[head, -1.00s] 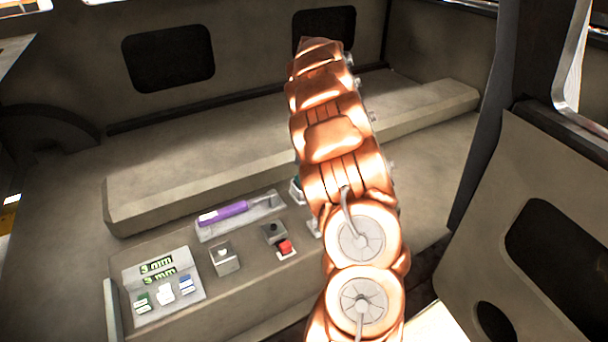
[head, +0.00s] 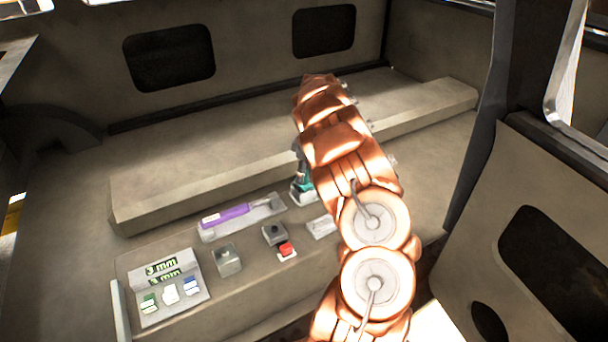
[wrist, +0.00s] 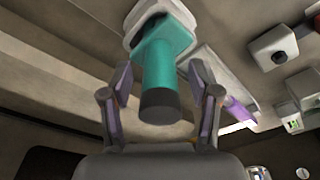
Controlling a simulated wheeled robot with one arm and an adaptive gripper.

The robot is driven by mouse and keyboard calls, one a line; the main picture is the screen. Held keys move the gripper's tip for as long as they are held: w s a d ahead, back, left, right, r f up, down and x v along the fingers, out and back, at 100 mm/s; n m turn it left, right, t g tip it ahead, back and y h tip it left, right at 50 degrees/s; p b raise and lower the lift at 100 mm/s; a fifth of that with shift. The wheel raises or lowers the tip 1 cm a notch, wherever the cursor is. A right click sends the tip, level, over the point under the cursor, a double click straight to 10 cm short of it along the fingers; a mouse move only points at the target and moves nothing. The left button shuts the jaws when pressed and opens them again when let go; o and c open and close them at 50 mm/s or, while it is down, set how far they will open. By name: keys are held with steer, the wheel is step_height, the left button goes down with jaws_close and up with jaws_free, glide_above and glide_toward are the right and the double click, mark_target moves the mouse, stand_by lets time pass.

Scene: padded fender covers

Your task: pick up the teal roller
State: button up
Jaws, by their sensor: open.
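The teal roller (wrist: 162,62) shows in the wrist view with its dark end toward my camera and its far end at a white holder (wrist: 143,14). My gripper (wrist: 160,82) is open, with one finger on each side of the roller. I cannot tell whether either finger touches it. In the head view a small part of the teal roller (head: 305,184) shows beside my copper arm, at the holder (head: 303,196).
A purple-handled tool (head: 226,216) lies in a pale tray (head: 262,211) left of the roller. A box with a red button (head: 286,249), a small metal block (head: 227,260) and a panel reading 3 mm (head: 165,284) stand nearer. A long padded ledge (head: 190,190) runs behind.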

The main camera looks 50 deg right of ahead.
steer(key=shift+f, duration=0.25)
steer(key=shift+c, duration=0.2)
jaws_close()
